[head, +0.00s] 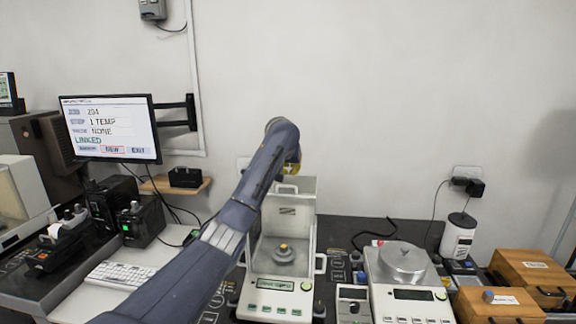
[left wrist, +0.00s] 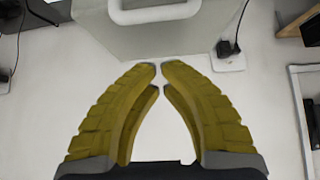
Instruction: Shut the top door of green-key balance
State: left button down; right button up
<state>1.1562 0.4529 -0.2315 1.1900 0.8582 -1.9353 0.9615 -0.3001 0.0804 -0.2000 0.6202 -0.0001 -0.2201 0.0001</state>
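The green-key balance (head: 272,307) stands in the middle of the head view, with a lit display and a green key (head: 306,286). Its weighing chamber shows from above, with a small yellow-topped object (head: 283,248) on the pan. The top door (head: 304,185) is at the back of the chamber with its pale handle; the chamber top looks open. In the left wrist view, a grey-green panel with a white handle (left wrist: 155,13) lies beyond my fingertips. My left gripper (head: 293,168) is behind the balance; its yellow fingers (left wrist: 159,68) nearly meet, holding nothing. My right gripper is out of view.
A second balance with a round pan (head: 402,262) stands to the right, beside wooden boxes (head: 530,275) and a white canister (head: 458,236). A monitor (head: 110,128), keyboard (head: 120,273) and black devices (head: 142,220) are left. The wall behind is mostly bare.

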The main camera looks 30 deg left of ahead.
aim_at(288, 191)
pick_arm(q)
jog(key=shift+x, duration=1.45)
jog(key=shift+s+d+f, duration=0.15)
jog(key=shift+s+d, duration=0.1)
jog(key=shift+s, duration=0.35)
jog(key=shift+s+d+f, duration=0.1)
jog(key=shift+s+d, duration=0.15)
jog(key=shift+s, duration=0.35)
jog(key=shift+s+d+f, duration=0.15)
jog(key=shift+s+d, duration=0.1)
jog(key=shift+s, duration=0.3)
